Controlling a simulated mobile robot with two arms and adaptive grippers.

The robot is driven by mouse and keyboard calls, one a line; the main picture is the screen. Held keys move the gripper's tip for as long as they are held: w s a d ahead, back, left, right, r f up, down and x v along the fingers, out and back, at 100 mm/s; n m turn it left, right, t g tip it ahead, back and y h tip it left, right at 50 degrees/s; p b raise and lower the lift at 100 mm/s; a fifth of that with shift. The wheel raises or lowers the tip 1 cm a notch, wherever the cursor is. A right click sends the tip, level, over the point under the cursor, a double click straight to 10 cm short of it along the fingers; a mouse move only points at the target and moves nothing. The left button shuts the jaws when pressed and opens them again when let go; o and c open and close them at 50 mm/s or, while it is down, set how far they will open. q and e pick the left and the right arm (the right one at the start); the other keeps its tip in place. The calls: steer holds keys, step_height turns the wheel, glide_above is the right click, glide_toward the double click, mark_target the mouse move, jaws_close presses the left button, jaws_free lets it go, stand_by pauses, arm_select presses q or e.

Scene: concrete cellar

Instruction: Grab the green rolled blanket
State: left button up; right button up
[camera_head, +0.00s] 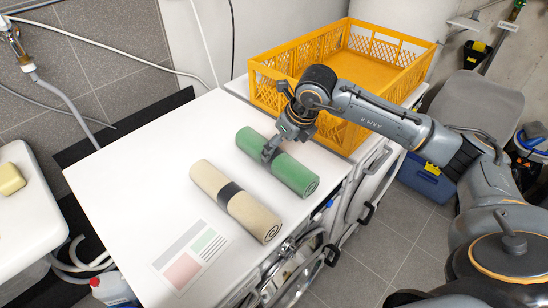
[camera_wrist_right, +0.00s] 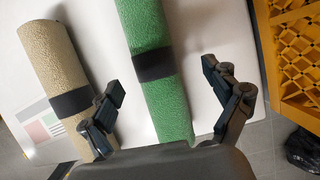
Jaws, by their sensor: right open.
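The green rolled blanket (camera_head: 279,163) lies on the white top, a dark band around its middle. It also shows in the right wrist view (camera_wrist_right: 145,25), running between the two spread fingers. My right gripper (camera_head: 273,147) is open just over the band part of the green roll; in the wrist view the open fingers (camera_wrist_right: 168,97) stand on either side of it. I cannot tell whether they touch it. My left gripper is not in view.
A beige rolled blanket (camera_head: 211,181) with a dark band lies left of the green one. A yellow crate (camera_head: 290,106) stands behind it. A printed sheet (camera_head: 191,257) lies at the front. The left of the white top (camera_head: 125,180) is clear.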

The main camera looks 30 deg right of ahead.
mark_target(277, 154)
steer(key=shift+w+f, duration=0.15)
steer(key=shift+f, duration=0.2)
steer(key=shift+w+a+f+p, duration=0.1)
steer(key=shift+a+f+p, duration=0.2)
steer(key=shift+f, duration=0.35)
steer(key=shift+w+a+f+p, duration=0.1)
steer(key=shift+a+f+p, duration=0.15)
steer(key=shift+f, duration=0.35)
steer(key=shift+x, duration=1.1)
steer(key=shift+w+f, duration=0.1)
steer(key=shift+f, duration=0.2)
steer(key=shift+c, duration=0.8)
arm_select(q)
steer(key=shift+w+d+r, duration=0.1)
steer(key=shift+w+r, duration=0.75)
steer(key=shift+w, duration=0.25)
arm_select(e)
steer(key=shift+r, duration=0.1)
steer(key=c, duration=1.4)
